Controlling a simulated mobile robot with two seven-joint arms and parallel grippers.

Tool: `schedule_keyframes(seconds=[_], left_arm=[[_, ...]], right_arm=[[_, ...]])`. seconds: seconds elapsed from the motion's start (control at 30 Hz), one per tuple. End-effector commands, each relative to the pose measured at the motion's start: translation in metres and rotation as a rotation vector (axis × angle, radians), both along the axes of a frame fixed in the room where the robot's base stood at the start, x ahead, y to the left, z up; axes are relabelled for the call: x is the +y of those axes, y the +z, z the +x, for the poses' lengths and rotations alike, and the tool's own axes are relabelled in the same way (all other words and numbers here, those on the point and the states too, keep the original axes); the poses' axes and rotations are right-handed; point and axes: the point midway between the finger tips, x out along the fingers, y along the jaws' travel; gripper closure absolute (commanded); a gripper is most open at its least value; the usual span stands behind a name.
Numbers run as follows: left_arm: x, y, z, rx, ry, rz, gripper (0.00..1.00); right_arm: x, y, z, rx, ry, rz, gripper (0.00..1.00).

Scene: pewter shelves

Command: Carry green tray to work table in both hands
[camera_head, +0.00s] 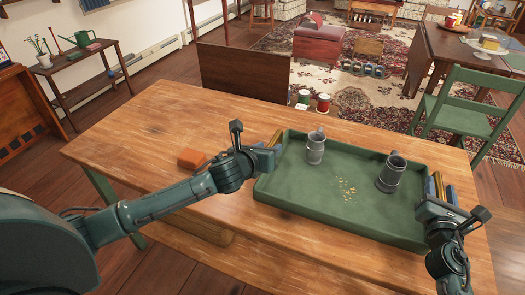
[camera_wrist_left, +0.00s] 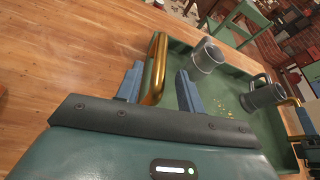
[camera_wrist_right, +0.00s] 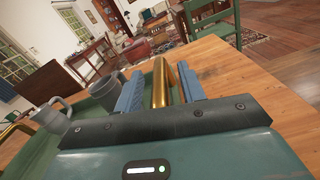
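The green tray (camera_head: 305,188) lies on the wooden work table (camera_head: 150,125), with a gold handle at each end. Two grey mugs stand upright in it, one near the left end (camera_head: 315,150) and one near the right end (camera_head: 389,177). Small yellowish bits lie between them. My left gripper (camera_head: 270,150) is open, its blue fingers on either side of the left handle (camera_wrist_left: 154,72). My right gripper (camera_head: 435,190) is open around the right handle (camera_wrist_right: 160,84). Gaps show between fingers and handles in both wrist views.
An orange block (camera_head: 192,158) lies on the table left of the tray, near my left forearm. Red and green spools (camera_head: 323,103) are beyond the table's far edge. A green chair (camera_head: 467,110) stands at the right. The table's left part is clear.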

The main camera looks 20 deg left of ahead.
Motion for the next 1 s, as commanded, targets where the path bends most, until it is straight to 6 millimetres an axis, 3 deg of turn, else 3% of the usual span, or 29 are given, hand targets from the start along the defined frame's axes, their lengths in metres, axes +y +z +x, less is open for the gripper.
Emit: schedule_keyframes(seconds=[0.3, 0.63, 0.77, 1.0], left_arm=[[0.006, 0.023, -0.060, 0.001, -0.002, 0.002, 0.62], [0.008, 0.034, -0.084, 0.001, -0.001, 0.000, 0.62], [0.008, 0.034, -0.084, 0.001, -0.001, -0.001, 0.62], [0.008, 0.034, -0.084, 0.001, -0.001, 0.000, 0.62]], right_arm=[[0.000, 0.000, 0.000, 0.000, 0.000, -0.001, 0.60], [0.000, -0.001, -0.004, 0.001, 0.000, -0.001, 0.60], [0.000, -0.001, -0.021, 0.002, 0.001, -0.002, 0.60], [0.002, -0.001, -0.074, 0.003, 0.001, -0.001, 0.60]])
